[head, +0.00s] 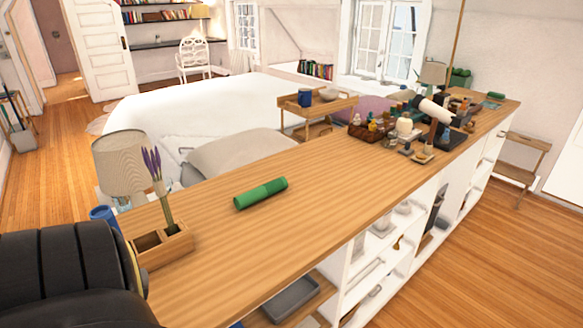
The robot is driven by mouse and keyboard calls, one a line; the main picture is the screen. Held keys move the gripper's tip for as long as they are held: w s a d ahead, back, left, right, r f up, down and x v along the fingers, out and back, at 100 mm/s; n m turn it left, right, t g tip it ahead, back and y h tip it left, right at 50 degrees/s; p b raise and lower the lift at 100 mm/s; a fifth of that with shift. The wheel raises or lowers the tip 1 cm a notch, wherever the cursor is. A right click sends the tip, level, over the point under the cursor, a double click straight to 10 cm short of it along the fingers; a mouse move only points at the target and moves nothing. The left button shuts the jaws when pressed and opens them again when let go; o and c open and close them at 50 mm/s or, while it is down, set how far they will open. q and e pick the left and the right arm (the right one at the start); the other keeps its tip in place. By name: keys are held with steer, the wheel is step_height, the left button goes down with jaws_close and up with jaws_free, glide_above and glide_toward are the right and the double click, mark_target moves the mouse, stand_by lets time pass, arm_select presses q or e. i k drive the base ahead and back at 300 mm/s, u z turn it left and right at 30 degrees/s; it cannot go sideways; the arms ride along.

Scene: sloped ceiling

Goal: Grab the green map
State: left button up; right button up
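The green map (260,193) is a rolled green cylinder. It lies on its side on the wooden top of a long shelf unit (330,185), near the left part of that top, with clear wood around it. In the head view a black part of my own arm shows at the lower left, apart from the map. Neither gripper can be seen.
A wooden organizer (163,246) with a purple flower stands left of the map, near a lamp (124,164). A basket (372,128) and several bottles crowd the far right of the top. A bed (205,105) lies behind. Wooden floor (480,255) is clear at the right.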

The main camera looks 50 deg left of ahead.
mark_target(242, 202)
steer(key=i, duration=1.85)
steer(key=u, duration=3.35)
